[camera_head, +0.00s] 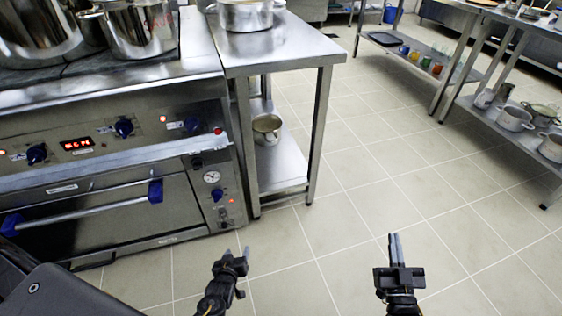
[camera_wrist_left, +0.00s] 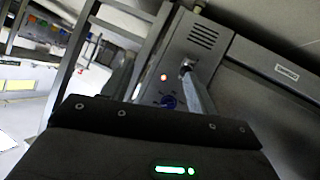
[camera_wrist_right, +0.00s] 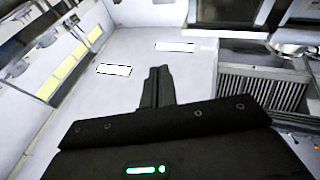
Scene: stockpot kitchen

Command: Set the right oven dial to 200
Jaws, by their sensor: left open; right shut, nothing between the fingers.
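The oven front (camera_head: 110,175) is at the left of the head view. The dial settings are too small to read. My right gripper (camera_head: 394,247) is shut and empty above the floor.
A steel side table (camera_head: 275,50) stands right of the oven, with a pot (camera_head: 250,14) on top and another pot (camera_head: 267,126) on its lower shelf. The oven door handle (camera_head: 85,211) sticks out. Shelves with pots stand at far right. The tiled floor between is clear.

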